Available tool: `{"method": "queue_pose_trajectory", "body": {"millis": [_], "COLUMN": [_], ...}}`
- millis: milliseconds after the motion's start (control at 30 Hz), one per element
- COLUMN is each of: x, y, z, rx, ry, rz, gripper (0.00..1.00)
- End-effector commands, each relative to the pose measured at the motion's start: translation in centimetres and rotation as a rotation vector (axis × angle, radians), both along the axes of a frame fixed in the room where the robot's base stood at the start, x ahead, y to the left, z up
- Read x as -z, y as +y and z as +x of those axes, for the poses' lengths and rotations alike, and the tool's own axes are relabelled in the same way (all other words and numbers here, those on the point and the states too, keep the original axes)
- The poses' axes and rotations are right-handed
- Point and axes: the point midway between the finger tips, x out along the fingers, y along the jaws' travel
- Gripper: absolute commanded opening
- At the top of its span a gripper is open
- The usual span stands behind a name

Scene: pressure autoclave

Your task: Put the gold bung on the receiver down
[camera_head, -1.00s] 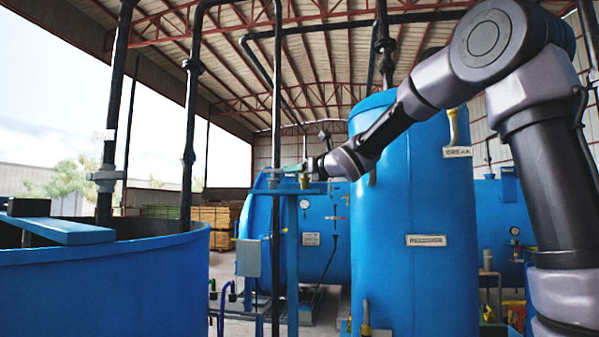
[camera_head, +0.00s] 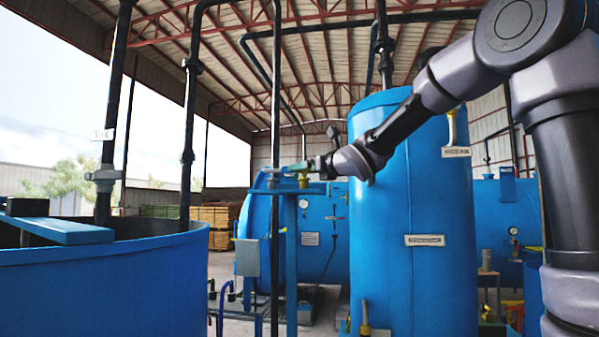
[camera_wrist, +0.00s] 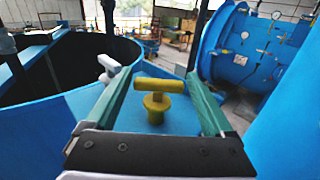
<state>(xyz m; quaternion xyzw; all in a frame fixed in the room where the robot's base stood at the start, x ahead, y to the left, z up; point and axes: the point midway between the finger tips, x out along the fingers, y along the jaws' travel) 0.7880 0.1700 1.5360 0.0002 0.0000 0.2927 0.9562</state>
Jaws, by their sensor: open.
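The gold bung (camera_wrist: 157,100) is a yellow T-shaped handle on a short flanged stem. In the wrist view it stands upright on a flat blue surface (camera_wrist: 185,118). My gripper (camera_wrist: 158,72) is open, with one green finger on each side of the bung and visible gaps between them. In the head view the bung (camera_head: 303,179) is small, at the blue shelf left of the receiver, beside my gripper (camera_head: 312,164). The receiver (camera_head: 425,290) is the tall blue tank with a label plate on its front. Whether the bung's stem sits in a hole is hidden.
A white handle (camera_wrist: 108,66) stands beyond the left finger in the wrist view. An open blue vat (camera_head: 100,285) is at the left. Black vertical pipes (camera_head: 276,100) pass close to the shelf. A horizontal blue vessel (camera_head: 325,240) lies behind.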

Motion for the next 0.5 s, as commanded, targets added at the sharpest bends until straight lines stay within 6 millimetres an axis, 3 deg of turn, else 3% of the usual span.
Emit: {"method": "queue_pose_trajectory", "body": {"millis": [233,500], "x": [-0.1,0.0], "y": [-3.0,-4.5], "z": [-4.5,-6.8], "rx": [0.001,0.000], "ry": [-0.001,-0.001], "rz": [0.000,0.001], "gripper": [0.87,0.87]}}
